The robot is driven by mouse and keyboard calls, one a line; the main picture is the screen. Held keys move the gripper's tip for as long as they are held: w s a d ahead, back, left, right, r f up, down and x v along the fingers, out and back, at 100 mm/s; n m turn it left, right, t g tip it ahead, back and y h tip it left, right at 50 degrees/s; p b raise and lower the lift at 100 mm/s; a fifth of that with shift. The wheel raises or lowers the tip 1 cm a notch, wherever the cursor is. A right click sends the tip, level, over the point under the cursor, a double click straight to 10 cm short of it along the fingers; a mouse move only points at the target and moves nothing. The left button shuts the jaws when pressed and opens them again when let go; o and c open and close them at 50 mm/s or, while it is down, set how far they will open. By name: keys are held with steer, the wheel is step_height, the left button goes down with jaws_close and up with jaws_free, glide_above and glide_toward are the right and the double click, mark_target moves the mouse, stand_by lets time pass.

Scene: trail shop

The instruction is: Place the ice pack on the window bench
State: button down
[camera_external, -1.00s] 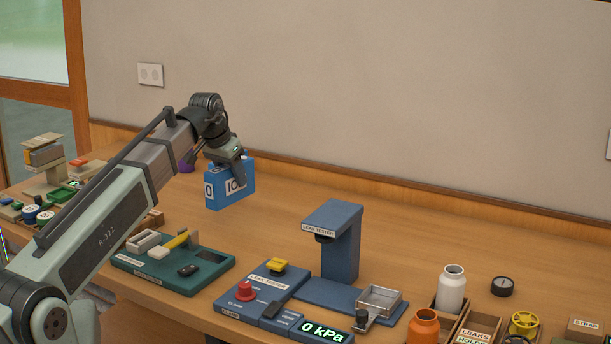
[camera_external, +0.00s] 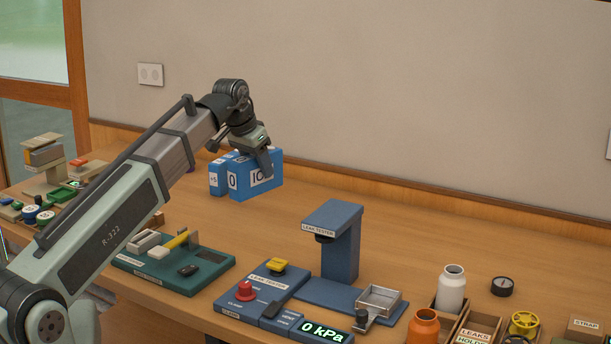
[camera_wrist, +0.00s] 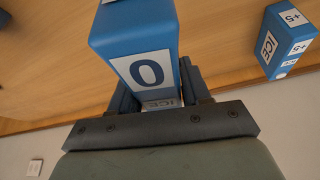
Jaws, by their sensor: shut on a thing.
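A blue ice pack (camera_external: 256,181) with white labels reading "0" and "ICE" is held in my gripper (camera_external: 264,162), above the wooden bench (camera_external: 290,225). My gripper is shut on it from above. In the wrist view the held ice pack (camera_wrist: 135,35) fills the space between the fingers, its "0" label facing the camera. A second blue ice pack (camera_external: 216,178), marked "+5", stands behind and to the left of it, partly hidden. It also shows in the wrist view (camera_wrist: 287,40), at the right, apart from the held one. I cannot tell which surface is the window bench.
A blue leak tester (camera_external: 342,243) stands at front centre, with its control panel (camera_external: 262,292) beside it. A green tool board (camera_external: 207,278) lies to the left. A white bottle (camera_external: 452,290) and an orange bottle (camera_external: 423,327) stand at right. The bench by the wall is mostly clear.

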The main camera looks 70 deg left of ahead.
steer(key=w+d+m, duration=0.1)
steer(key=w+d, duration=0.4)
steer(key=w, duration=0.5)
steer(key=w+d+f+m+h, duration=0.1)
steer(key=w+d, duration=0.4)
steer(key=w, duration=0.5)
steer(key=w+d+m, duration=0.1)
steer(key=w+d, duration=0.5)
steer(key=w, duration=0.4)
steer(key=w+a+r+n+y, duration=0.1)
steer(key=w+a+n, duration=0.4)
steer(key=w, duration=0.1)
steer(key=shift+r+n+g+y, duration=0.15)
steer(key=shift+n+g+y, duration=0.15)
steer(key=shift+g+y, duration=0.1)
steer(key=shift+f, duration=5)
steer(key=c, duration=0.5)
jaws_free()
steer(key=shift+f, duration=0.15)
